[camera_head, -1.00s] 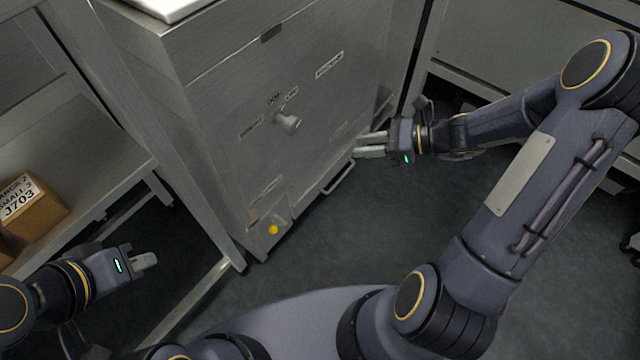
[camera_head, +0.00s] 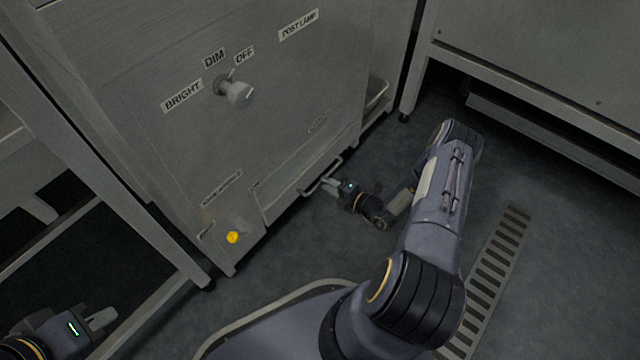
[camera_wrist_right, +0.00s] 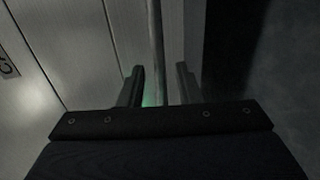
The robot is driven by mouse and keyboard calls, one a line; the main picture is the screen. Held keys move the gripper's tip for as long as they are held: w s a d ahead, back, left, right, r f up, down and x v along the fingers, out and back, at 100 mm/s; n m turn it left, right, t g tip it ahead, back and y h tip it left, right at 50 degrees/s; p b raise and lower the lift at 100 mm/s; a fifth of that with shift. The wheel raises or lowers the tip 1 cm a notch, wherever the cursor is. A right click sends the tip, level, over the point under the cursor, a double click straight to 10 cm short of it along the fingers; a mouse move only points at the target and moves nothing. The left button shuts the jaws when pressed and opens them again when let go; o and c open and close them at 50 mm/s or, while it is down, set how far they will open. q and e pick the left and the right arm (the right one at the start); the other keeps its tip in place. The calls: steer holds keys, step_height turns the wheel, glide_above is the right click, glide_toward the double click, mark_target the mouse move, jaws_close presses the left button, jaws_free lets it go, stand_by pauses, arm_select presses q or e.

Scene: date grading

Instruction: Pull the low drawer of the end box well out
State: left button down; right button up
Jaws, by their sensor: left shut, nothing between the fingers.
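The end box (camera_head: 150,140) is a grey metal cabinet filling the left and middle of the head view. Its low drawer (camera_head: 290,178) is near the floor and looks flush with the front. A thin bar handle (camera_head: 334,164) stands out from the drawer. My right gripper (camera_head: 330,187) is low, at the handle. In the right wrist view its two fingers (camera_wrist_right: 160,88) are apart, with the handle bar (camera_wrist_right: 157,45) running between them; contact is not clear. My left gripper (camera_head: 104,319) is shut and empty at the lower left, away from the box.
A knob (camera_head: 236,92) with BRIGHT, DIM and OFF labels sticks out of the box's front. A yellow button (camera_head: 232,237) is at its lower corner. The floor (camera_head: 420,150) before the drawer is clear apart from my right arm. A floor grate (camera_head: 490,270) lies to the right.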

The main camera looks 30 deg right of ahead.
steer(key=shift+b+x, duration=0.45)
steer(key=shift+x, duration=1.25)
steer(key=shift+c, duration=0.3)
jaws_close()
